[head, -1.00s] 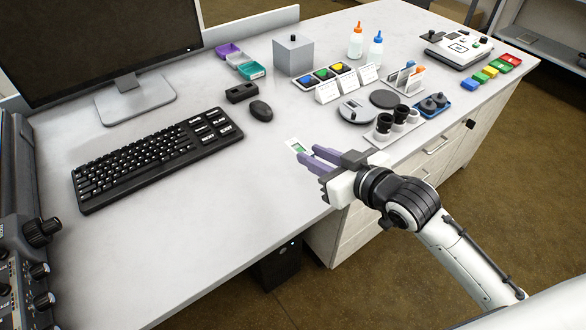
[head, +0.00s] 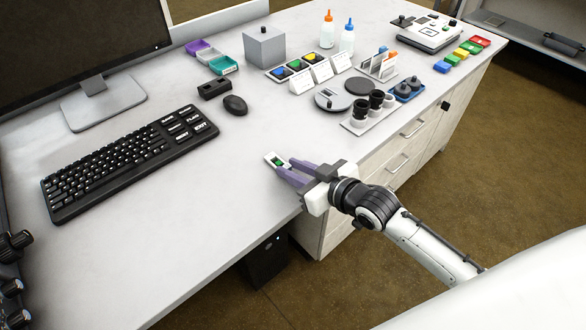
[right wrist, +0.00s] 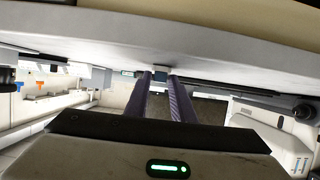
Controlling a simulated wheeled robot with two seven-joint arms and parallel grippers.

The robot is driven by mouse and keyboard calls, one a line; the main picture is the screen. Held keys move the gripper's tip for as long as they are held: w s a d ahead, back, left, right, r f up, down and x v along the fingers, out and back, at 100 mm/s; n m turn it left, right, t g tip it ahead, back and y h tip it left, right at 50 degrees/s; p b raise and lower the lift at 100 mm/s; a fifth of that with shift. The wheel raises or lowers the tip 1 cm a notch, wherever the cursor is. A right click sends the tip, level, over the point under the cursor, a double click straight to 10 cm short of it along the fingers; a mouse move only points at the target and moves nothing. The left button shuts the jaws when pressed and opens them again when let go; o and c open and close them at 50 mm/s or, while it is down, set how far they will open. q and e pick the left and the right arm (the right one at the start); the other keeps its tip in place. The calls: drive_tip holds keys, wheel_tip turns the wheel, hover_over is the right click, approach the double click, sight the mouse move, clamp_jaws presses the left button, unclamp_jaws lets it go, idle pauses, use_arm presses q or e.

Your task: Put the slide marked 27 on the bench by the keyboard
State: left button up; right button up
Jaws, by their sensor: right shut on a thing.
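A small white slide (head: 273,157) with a dark and green patch sticks out from the fingertips of my right gripper (head: 284,168). The gripper is shut on it, over the front part of the bench. In the right wrist view, a small dark bluish end (right wrist: 159,74) shows between the purple fingertips (right wrist: 160,82), close to the pale bench surface. The slide's number is too small to read. The black keyboard (head: 125,160) lies on the bench (head: 190,215) to the left of the slide, apart from it. My left gripper is not in view.
A mouse (head: 235,105) and a small black block (head: 214,89) lie behind the slide. A dish (head: 333,100) and a tray of black eyepieces (head: 365,120) stand to the right. The bench is clear between keyboard and gripper and along the front edge.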

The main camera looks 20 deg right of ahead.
drive_tip(key=o, duration=1)
drive_tip(key=shift+f, duration=0.1)
drive_tip(key=p+v, duration=0.1)
drive_tip(key=v, duration=1.1)
drive_tip(key=s+a+f+g, duration=0.1)
drive_tip(key=s+a+f, duration=0.1)
drive_tip(key=s+f, duration=0.2)
drive_tip(key=s+a+f+m+g+h, duration=0.1)
drive_tip(key=s+f+g, duration=0.1)
drive_tip(key=s+f, duration=0.3)
drive_tip(key=s+a+f+m+g+h, duration=0.1)
drive_tip(key=s+f, duration=0.3)
drive_tip(key=f, duration=0.7)
drive_tip(key=shift+s+a+f, duration=0.1)
drive_tip(key=shift+s+a, duration=0.1)
drive_tip(key=shift+a, duration=0.2)
drive_tip(key=shift+s+a+f, duration=0.15)
drive_tip(key=shift+a, duration=0.3)
